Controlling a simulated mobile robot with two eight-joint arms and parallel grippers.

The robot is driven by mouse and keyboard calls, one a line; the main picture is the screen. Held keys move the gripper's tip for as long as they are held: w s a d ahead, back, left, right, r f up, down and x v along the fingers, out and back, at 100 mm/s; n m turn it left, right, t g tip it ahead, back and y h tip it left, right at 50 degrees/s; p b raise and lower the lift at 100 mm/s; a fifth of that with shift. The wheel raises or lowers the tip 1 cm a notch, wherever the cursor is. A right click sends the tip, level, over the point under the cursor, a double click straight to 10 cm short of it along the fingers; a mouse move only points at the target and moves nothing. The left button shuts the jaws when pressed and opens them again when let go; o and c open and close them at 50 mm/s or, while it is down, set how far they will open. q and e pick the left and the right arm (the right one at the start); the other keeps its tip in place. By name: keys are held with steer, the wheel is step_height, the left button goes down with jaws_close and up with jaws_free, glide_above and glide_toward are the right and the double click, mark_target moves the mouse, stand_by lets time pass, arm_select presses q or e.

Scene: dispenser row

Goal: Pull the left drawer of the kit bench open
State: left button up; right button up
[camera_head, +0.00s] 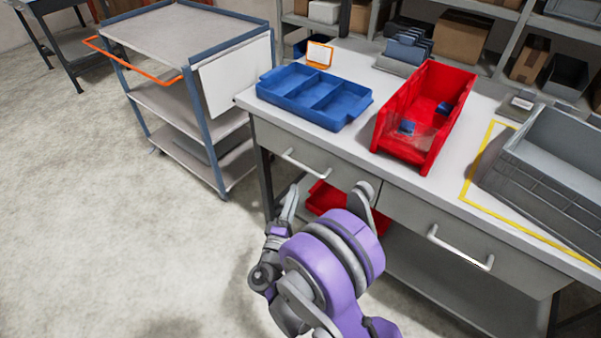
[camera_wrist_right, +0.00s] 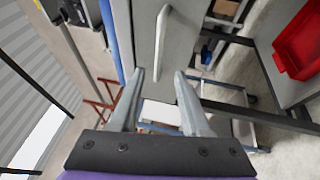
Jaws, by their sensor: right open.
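The kit bench (camera_head: 232,99) has two grey drawers side by side under its top. The left drawer (camera_head: 339,172) looks shut, its front in line with the bench front. Its silver bar handle (camera_head: 301,164) also shows in the right wrist view (camera_wrist_right: 162,40). My right gripper (camera_wrist_right: 158,74) is open and empty, with the handle ahead in the gap between its fingertips. The fingers do not grip the handle; the exact distance is hard to tell. In the head view my right arm partly hides the drawer's lower area. My left gripper is out of view.
A blue divided tray (camera_head: 308,120), a red bin (camera_head: 399,149) and a grey crate (camera_head: 535,178) stand on the bench. The right drawer (camera_head: 405,213) looks shut. A red bin (camera_head: 321,196) sits below. A trolley (camera_head: 197,150) stands left; floor before it is clear.

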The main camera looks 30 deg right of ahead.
mark_target(302, 165)
steer(key=x, duration=1)
steer(key=shift+w+r+p, duration=0.15)
steer(key=shift+w+p, duration=0.15)
steer(key=shift+w, duration=0.05)
jaws_close()
stand_by(1.0)
